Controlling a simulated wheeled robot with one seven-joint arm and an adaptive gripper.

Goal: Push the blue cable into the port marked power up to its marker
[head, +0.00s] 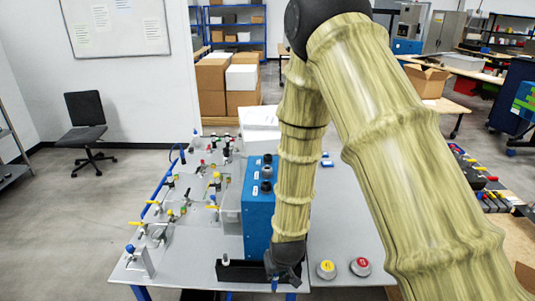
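A blue box-shaped unit (257,215) with dark knobs and small white labels on top stands on the grey table; it looks like the analyser. My dark gripper (284,274) is low at the unit's front right corner, over a black tray (232,272). My arm hides the unit's right side. Whether the fingers are open or shut is too small to tell. A small blue piece (274,285) shows just below the gripper; I cannot tell whether it is the blue cable. The port marked power cannot be made out.
A yellow button (326,269) and a red button (360,266) sit on the table right of the gripper. Several valves with coloured handles and pipework (185,205) fill the left side. White boxes (261,120) stand behind the unit. Bare table (335,225) shows right of my forearm.

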